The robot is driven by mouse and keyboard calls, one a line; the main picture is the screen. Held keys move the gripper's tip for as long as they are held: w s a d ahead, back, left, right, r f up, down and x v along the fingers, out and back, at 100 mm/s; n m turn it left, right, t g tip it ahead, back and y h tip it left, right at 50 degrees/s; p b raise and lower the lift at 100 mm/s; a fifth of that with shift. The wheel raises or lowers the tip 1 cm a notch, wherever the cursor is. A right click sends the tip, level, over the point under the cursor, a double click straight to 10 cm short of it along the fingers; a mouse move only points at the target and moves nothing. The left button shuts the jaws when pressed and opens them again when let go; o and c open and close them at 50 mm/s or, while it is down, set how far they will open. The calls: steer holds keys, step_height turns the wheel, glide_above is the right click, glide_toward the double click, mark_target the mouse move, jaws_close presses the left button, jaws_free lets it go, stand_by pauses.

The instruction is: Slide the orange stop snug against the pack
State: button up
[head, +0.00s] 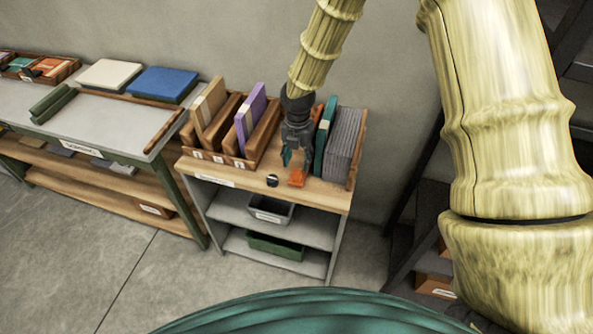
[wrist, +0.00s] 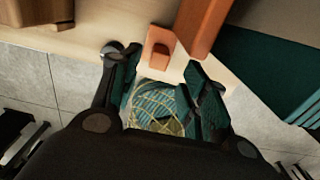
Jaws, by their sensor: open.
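The orange stop (head: 297,178) lies near the front edge of the wooden shelf top. In the wrist view its flat orange foot with a raised tab (wrist: 160,42) shows beyond my fingertips. A tall orange plate (wrist: 205,22) stands just right of it; I cannot tell whether they are joined. The pack is a grey ridged stack (head: 343,145) with a dark teal board (head: 323,140) on its left side, also seen in the wrist view (wrist: 262,70). My gripper (head: 297,158) is open above the stop; it also shows in the wrist view (wrist: 163,76). Contact is unclear.
A wooden rack (head: 232,158) with brown, tan and purple upright files stands left of my gripper. A small black-and-white round object (head: 272,180) lies on the shelf top. Lower shelves hold a grey bin (head: 270,209) and a green bin (head: 275,246). A table (head: 100,125) stands further left.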

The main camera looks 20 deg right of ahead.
mark_target(297, 170)
steer(key=shift+f+p, duration=0.95)
steer(key=shift+f, duration=2.6)
steer(key=shift+c, duration=0.4)
jaws_close()
